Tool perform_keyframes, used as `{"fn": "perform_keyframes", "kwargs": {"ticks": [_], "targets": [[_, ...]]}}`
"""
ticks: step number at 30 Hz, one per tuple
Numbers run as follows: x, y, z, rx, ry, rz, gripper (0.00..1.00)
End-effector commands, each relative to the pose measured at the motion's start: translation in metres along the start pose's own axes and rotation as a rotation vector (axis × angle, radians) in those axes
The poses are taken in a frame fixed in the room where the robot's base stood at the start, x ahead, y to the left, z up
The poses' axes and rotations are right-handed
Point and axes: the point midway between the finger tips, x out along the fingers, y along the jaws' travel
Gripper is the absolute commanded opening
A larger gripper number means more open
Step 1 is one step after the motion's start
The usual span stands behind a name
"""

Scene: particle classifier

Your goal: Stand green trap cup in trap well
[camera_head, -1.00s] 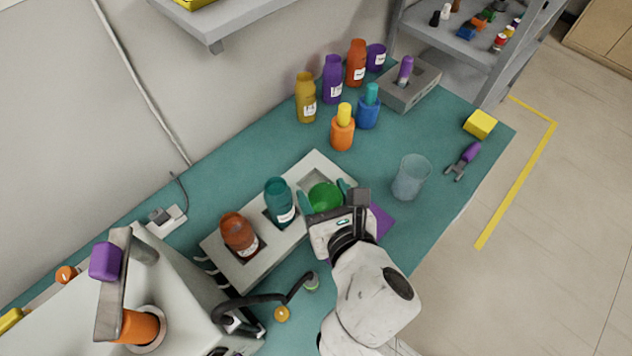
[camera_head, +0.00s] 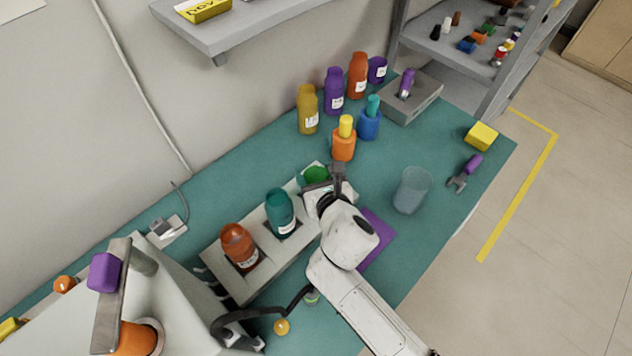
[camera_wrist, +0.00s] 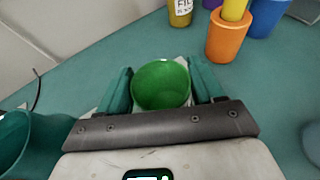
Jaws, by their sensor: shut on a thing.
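The green trap cup (camera_wrist: 161,85) is between the two teal fingers of my gripper (camera_wrist: 160,88) in the wrist view, its round opening facing the camera. In the head view the green cup (camera_head: 314,176) shows only in part, behind my gripper (camera_head: 322,185). My gripper is shut on the cup at the far right end of the grey well block (camera_head: 250,285). The trap well under the cup is hidden, so I cannot tell whether the cup is seated in it or above it.
A teal bottle (camera_head: 280,212) and an orange-brown bottle (camera_head: 238,245) stand in the block's other wells. An orange bottle with a yellow top (camera_head: 344,142) stands just beyond my gripper. A clear beaker (camera_head: 412,190) stands to the right. A purple mat (camera_head: 375,240) lies beside my arm.

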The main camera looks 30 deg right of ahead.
Motion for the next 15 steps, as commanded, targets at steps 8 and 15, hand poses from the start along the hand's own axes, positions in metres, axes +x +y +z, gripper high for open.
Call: {"fn": "perform_keyframes", "kwargs": {"ticks": [8,15], "targets": [[0.009,0.0,-0.025,-0.001,0.002,0.001,0.35],[0.009,0.001,-0.025,-0.001,0.003,0.001,0.35]]}}
